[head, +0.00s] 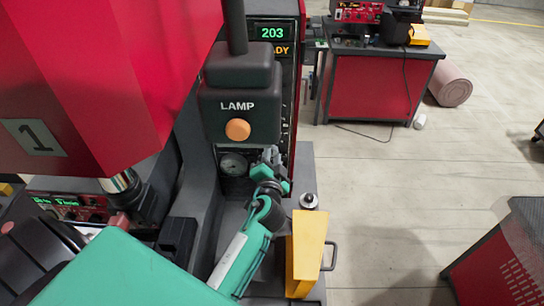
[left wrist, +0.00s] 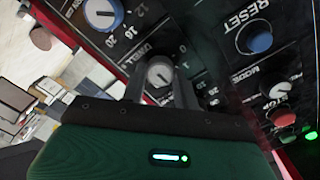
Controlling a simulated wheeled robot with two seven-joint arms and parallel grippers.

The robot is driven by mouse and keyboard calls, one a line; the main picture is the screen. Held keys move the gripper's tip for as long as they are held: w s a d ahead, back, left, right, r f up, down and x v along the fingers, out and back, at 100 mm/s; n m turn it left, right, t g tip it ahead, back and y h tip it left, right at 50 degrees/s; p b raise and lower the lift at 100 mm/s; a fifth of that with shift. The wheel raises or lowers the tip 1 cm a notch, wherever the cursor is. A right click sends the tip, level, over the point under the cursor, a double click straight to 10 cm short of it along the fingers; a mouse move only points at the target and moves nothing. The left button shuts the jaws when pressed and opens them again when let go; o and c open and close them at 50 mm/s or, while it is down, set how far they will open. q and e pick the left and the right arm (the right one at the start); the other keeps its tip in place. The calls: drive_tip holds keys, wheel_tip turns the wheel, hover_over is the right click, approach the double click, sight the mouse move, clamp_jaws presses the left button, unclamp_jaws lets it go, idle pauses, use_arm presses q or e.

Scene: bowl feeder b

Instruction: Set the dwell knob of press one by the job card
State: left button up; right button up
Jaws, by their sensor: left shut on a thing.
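Press one is the red machine (head: 140,110) with a "1" plate at the left of the head view. Its dark control panel (head: 290,75) stands behind the lamp box and shows 203. In the left wrist view, the dwell knob (left wrist: 160,71) is a grey dial with a pale pointer, labelled DWELL, with a number scale around it. My left gripper (head: 281,172) reaches the panel's lower part. Its two fingers sit on either side of the dwell knob and are shut on it. In the head view, the knob is hidden. I see no job card. My right gripper is not in view.
A lamp box (head: 239,112) with an orange button hangs before the panel. A blue-capped dial (left wrist: 103,14), a blue RESET button (left wrist: 255,38) and a red STOP button (left wrist: 281,91) are near the knob. A yellow block (head: 306,255) stands below. The floor at right is mostly clear.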

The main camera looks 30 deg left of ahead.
use_arm(q)
drive_tip(key=shift+m, duration=0.3)
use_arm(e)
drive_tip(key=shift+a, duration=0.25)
use_arm(q)
drive_tip(key=o, duration=1)
